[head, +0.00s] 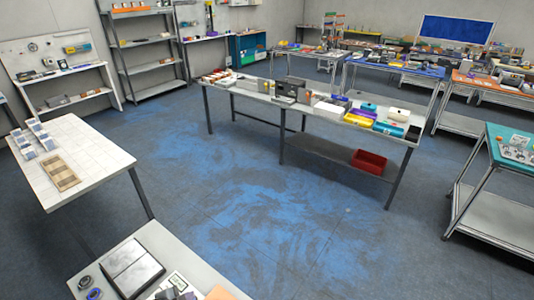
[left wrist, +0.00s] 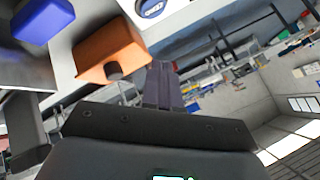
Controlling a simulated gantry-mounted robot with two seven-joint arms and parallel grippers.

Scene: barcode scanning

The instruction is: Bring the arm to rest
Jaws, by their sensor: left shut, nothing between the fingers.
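My left gripper (left wrist: 160,70) shows in the left wrist view, its dark fingers together with nothing between them. It points toward a tilted view of the room. In that view an orange block-like thing (left wrist: 108,48) with a dark round knob is left of the fingers. I cannot tell whether they touch. My right gripper is not in view.
A blue box (left wrist: 42,20) is at the wrist view's upper left. In the head view, a near table (head: 185,255) holds a dark flat device (head: 131,268). A white table (head: 95,150) stands left, and a long loaded table (head: 240,95) farther back. Blue-grey floor (head: 240,200) between them is clear.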

